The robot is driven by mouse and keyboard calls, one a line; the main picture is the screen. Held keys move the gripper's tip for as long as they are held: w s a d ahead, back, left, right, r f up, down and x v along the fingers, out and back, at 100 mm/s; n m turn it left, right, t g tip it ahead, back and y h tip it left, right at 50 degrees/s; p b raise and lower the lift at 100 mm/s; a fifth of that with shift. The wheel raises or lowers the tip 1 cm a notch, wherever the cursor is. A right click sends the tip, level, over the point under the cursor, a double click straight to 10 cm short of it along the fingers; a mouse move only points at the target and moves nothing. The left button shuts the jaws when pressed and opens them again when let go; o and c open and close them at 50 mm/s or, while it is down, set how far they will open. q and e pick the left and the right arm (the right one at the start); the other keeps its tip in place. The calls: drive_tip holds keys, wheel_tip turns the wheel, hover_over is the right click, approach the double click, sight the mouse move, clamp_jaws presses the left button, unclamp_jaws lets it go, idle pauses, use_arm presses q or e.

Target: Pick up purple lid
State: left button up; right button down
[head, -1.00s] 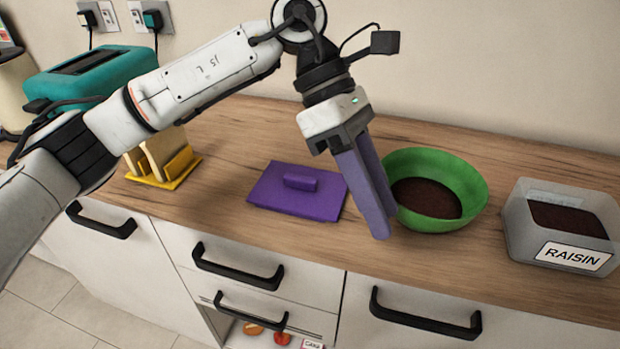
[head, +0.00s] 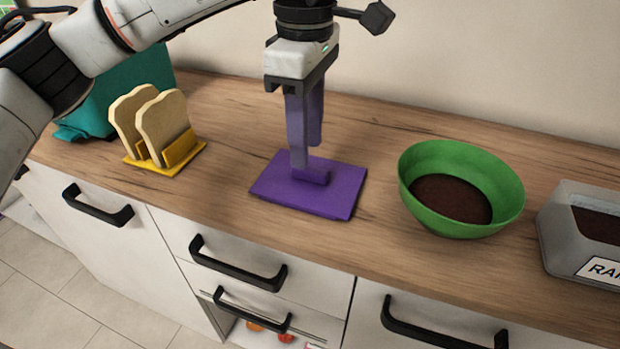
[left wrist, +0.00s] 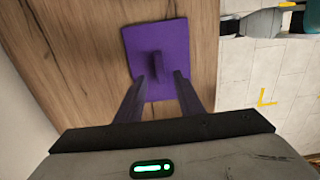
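The purple lid (head: 335,193) lies flat on the wooden counter, with a raised bar handle (head: 311,177) in its middle. My left gripper (head: 306,156) points down above the lid, with one fingertip overlapping the handle in the head view. In the left wrist view my left gripper (left wrist: 158,78) has its two purple fingers apart. The lid (left wrist: 172,35) lies beyond them, and its handle (left wrist: 155,65) shows between the fingertips. I cannot tell whether the fingers touch the handle. My right gripper is not in view.
A green bowl (head: 410,165) with dark contents stands right of the lid on the counter (head: 240,120). A grey raisin container (head: 560,245) is at the far right. A yellow rack (head: 180,150) with bread and a teal toaster (head: 125,80) are at left.

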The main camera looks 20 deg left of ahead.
sight(310, 168)
use_arm(q)
drive_tip(key=f, duration=0.4)
drive_tip(key=shift+s+d+f, duration=0.1)
drive_tip(key=shift+d, duration=0.15)
drive_tip(key=shift+c, duration=0.4)
clamp_jaws()
